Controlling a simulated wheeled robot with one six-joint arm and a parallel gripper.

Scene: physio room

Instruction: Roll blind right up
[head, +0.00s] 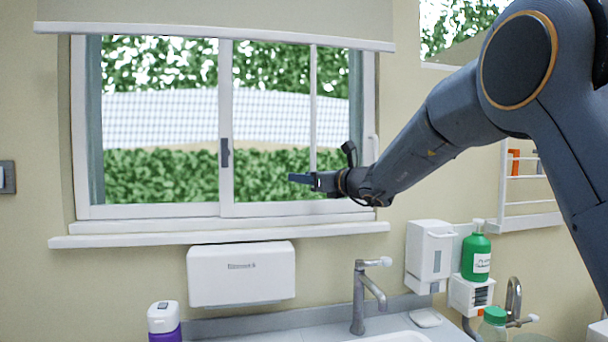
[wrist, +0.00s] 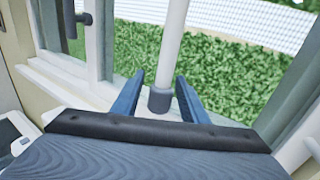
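The roll blind (head: 215,14) is a pale beige sheet with a white bottom bar, hanging across the top of the window. A thin white rod (head: 313,110) hangs straight down from the blind's lower edge in front of the right pane. In the wrist view the rod (wrist: 172,45) ends in a grey collar (wrist: 160,98). My gripper (head: 301,179) is at the rod's lower end. In the wrist view its two blue fingers (wrist: 160,95) stand apart on either side of the collar, with a narrow gap showing on each side. The blind's top is out of view.
The window frame (head: 226,120) has a dark handle (head: 225,152) and a sill (head: 220,234) below. Under it are a white dispenser (head: 241,273), a tap (head: 360,295) and a green bottle (head: 475,252). A white rack (head: 520,195) is at right. Left of my gripper is free room.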

